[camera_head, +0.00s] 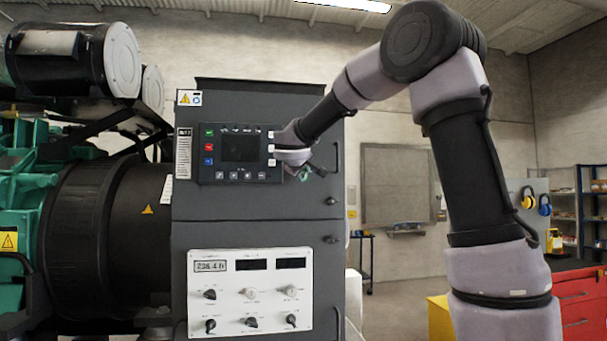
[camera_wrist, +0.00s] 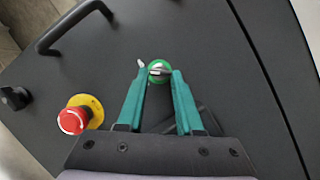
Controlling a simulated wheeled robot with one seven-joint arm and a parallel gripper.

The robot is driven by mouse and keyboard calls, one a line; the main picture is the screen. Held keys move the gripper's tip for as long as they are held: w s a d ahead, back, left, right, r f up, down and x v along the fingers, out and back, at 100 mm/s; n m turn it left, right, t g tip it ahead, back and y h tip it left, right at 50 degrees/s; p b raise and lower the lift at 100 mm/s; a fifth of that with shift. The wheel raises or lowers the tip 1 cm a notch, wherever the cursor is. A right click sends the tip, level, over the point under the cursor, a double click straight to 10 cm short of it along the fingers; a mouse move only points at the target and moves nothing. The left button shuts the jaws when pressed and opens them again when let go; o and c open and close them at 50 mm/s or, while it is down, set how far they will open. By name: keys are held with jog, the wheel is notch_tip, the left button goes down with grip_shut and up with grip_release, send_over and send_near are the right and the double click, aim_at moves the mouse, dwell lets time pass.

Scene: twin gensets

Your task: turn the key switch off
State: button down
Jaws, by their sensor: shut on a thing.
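The key switch (camera_wrist: 159,67) shows in the wrist view as a round green-rimmed switch with a dark and silver key bar on the dark cabinet side. My gripper (camera_wrist: 158,75) has its two green fingers on either side of the key bar, shut on it. The bar lies roughly crosswise between the fingertips. In the head view my gripper (camera_head: 304,170) is at the right side of the grey genset cabinet (camera_head: 262,110), and the key switch is hidden there.
A red emergency stop button (camera_wrist: 72,120) on a yellow plate sits left of my gripper in the wrist view. The control panel (camera_head: 240,153) faces forward on the cabinet.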

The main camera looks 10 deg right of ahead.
jog(key=n, duration=0.1)
jog(key=n+h, duration=0.1)
jog(key=n+t, duration=0.1)
jog(key=shift+a+f+n+h, duration=0.15)
jog(key=shift+f+n+h, duration=0.1)
jog(key=shift+n+h, duration=0.05)
jog(key=shift+f+n+t+h, duration=0.2)
jog(key=shift+n+t+h, duration=0.25)
jog(key=shift+n, duration=0.95)
jog(key=c, duration=0.6)
grip_release()
jog(key=shift+o, duration=0.2)
jog(key=v, duration=1)
jog(key=shift+s, duration=0.4)
